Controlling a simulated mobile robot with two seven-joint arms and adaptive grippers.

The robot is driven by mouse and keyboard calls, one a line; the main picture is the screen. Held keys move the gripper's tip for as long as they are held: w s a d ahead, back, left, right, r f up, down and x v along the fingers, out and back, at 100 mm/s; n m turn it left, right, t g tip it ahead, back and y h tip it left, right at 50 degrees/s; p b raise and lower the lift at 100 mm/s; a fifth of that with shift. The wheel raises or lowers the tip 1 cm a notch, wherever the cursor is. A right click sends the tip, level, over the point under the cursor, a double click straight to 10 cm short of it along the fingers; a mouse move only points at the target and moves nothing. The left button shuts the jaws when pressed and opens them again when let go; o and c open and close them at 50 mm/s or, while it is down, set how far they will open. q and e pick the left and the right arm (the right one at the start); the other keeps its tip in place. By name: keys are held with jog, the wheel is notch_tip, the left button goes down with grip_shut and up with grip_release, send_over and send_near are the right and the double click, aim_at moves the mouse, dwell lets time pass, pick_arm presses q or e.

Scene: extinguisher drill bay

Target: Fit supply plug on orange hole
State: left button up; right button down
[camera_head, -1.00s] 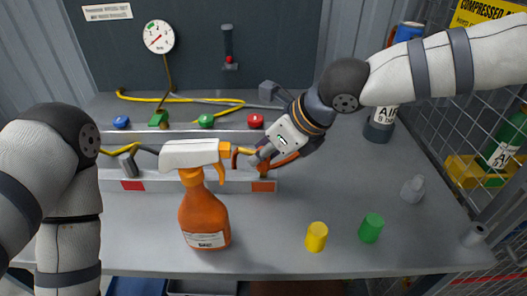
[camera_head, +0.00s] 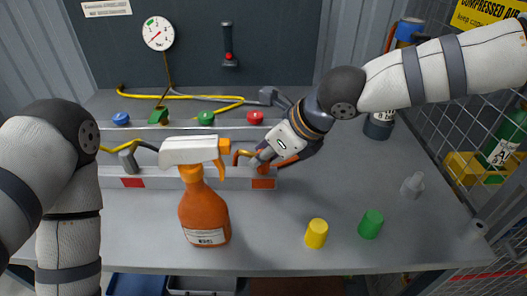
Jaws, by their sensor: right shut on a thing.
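My right gripper (camera_head: 262,160) is at the right end of the grey manifold bar, just above its orange label (camera_head: 263,184). It is shut on what looks like the supply plug, at the end of a yellow-orange hose (camera_head: 243,154). The fingers and wrist cover most of the plug and the orange hole, so I cannot tell whether the plug is in it. A red label (camera_head: 132,183) marks the left end of the bar, below a grey fitting (camera_head: 128,161). My left arm is at the left edge; its gripper is not in view.
An orange spray bottle (camera_head: 205,215) stands before the bar, hiding its middle. Yellow (camera_head: 316,234) and green (camera_head: 371,224) cylinders and a small clear bottle (camera_head: 413,185) stand to the right. Several coloured knobs line the back rail. A mesh cage bounds the right side.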

jog(key=c, duration=1.3)
grip_release()
jog(key=v, duration=1.2)
